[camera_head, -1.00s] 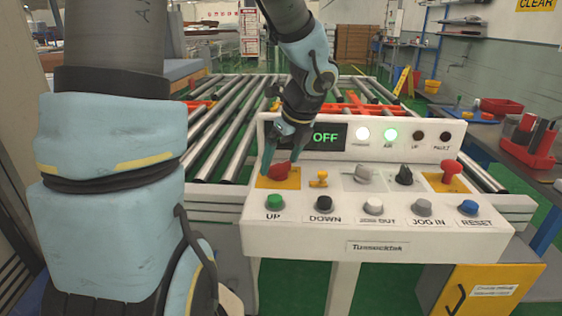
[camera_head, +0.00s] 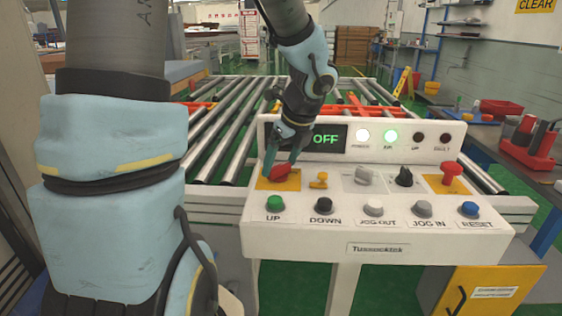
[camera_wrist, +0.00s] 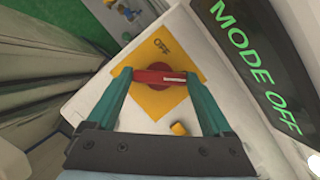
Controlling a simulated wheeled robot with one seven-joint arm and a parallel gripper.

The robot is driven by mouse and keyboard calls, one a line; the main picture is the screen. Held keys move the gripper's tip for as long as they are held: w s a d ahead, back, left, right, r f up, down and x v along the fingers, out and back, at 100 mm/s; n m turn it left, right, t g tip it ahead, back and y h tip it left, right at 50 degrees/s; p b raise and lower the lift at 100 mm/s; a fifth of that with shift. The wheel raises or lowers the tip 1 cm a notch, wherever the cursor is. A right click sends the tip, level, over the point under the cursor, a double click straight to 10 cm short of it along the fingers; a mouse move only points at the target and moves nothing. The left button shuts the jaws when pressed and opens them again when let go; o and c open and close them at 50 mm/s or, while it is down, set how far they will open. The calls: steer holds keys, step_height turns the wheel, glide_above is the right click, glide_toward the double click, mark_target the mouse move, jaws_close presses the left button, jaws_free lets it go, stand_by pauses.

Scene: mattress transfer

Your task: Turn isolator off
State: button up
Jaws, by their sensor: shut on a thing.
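The isolator is a red rotary knob (camera_wrist: 158,77) on a yellow square plate (camera_wrist: 160,102), at the left end of the white control panel. In the head view the red knob (camera_head: 281,173) sits on its yellow plate (camera_head: 266,184). My gripper (camera_wrist: 157,76) is shut on the knob, with one green finger at each end of its handle. In the wrist view the handle lies across the picture between the fingers. An "OFF" mark shows on the plate above the knob. In the head view my gripper (camera_head: 283,163) comes down from above and partly covers the display.
The display (camera_wrist: 252,60) reads "MODE OFF". Beside the knob are a small yellow switch (camera_head: 318,180), a grey knob (camera_head: 363,175), a black knob (camera_head: 404,176) and a red mushroom button (camera_head: 451,175). Push buttons line the front. A roller conveyor (camera_head: 222,125) lies behind.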

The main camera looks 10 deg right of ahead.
steer(key=shift+n, duration=0.3)
steer(key=n, duration=0.2)
steer(key=n+g+y+p, duration=0.1)
steer(key=n, duration=0.1)
steer(key=shift+w+d+r+y, duration=0.1)
steer(key=shift+y, duration=0.2)
steer(key=n+g+p, duration=0.1)
steer(key=n, duration=0.1)
steer(key=n+g+p, duration=0.1)
steer(key=n, duration=0.1)
steer(key=shift+w+n+y, duration=0.1)
steer(key=shift+n+y, duration=0.2)
steer(key=shift+n, duration=0.1)
steer(key=n+g+p, duration=0.1)
steer(key=n, duration=0.1)
steer(key=n+p, duration=0.1)
steer(key=n, duration=0.1)
steer(key=shift+w+n+g+p, duration=0.15)
steer(key=shift+n+g+p, duration=0.15)
steer(key=shift+g+p, duration=0.1)
steer(key=shift+w+n+g+h+p, duration=0.1)
steer(key=shift+n+g+h+p, duration=0.5)
steer(key=shift+n, duration=1.3)
steer(key=o, duration=1.1)
steer(key=shift+o, duration=0.2)
steer(key=b+v, duration=0.2)
steer(key=v, duration=0.8)
steer(key=shift+d+r, duration=0.2)
steer(key=shift+r, duration=0.05)
